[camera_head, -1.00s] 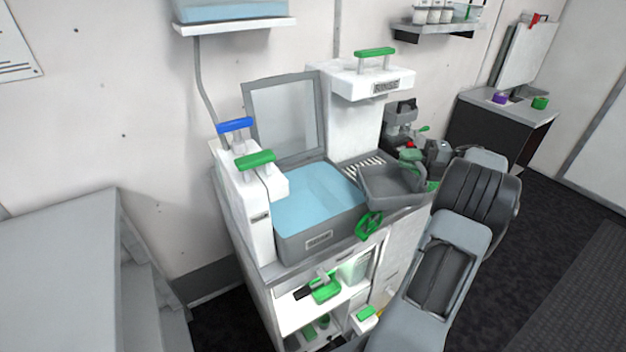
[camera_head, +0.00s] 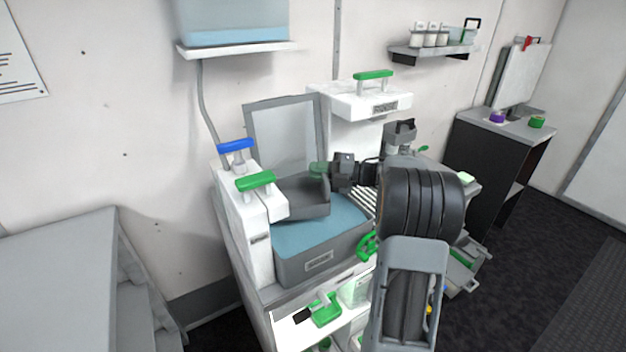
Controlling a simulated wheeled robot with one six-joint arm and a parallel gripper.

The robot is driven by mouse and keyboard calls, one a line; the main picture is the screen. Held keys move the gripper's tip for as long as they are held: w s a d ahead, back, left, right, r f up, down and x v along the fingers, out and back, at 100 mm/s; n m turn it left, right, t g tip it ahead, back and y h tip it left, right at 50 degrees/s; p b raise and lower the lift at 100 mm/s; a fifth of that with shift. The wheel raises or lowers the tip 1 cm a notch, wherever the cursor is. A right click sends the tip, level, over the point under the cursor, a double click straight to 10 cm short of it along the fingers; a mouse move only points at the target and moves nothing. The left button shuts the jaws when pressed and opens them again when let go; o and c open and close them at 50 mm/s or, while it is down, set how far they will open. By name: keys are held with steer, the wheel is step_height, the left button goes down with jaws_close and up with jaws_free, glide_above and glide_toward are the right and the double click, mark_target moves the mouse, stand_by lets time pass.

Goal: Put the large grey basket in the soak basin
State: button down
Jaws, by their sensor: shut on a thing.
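The large grey basket (camera_head: 305,202) is over the left-back part of the soak basin (camera_head: 312,262). The basin is a grey box with blue liquid (camera_head: 318,238) showing in front of and beside the basket. My gripper (camera_head: 328,172) is shut on the basket at its right end, where a bit of green shows at the jaws. The basket appears a little tilted. I cannot tell whether its underside touches the liquid.
A white housing with blue and green handles (camera_head: 256,181) stands close at the basket's left. The raised grey lid (camera_head: 285,130) is behind. A white dispenser with a green handle (camera_head: 372,100) stands behind right. A green valve wheel (camera_head: 368,245) is at the basin's front right.

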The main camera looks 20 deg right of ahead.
mark_target(314, 196)
steer(key=shift+w+a, duration=0.3)
steer(key=shift+a, duration=0.1)
steer(key=shift+f+b, duration=0.65)
steer(key=shift+f, duration=1.1)
steer(key=shift+f, duration=0.15)
steer(key=shift+f+b, duration=0.25)
steer(key=shift+b, duration=0.2)
steer(key=c, duration=1.1)
jaws_free()
steer(key=shift+r, duration=0.1)
steer(key=shift+c, duration=0.2)
steer(key=shift+d+r+p, duration=0.1)
steer(key=shift+r+p, duration=0.3)
steer(key=shift+p, duration=0.15)
steer(key=b+v, duration=0.2)
steer(key=v, duration=1)
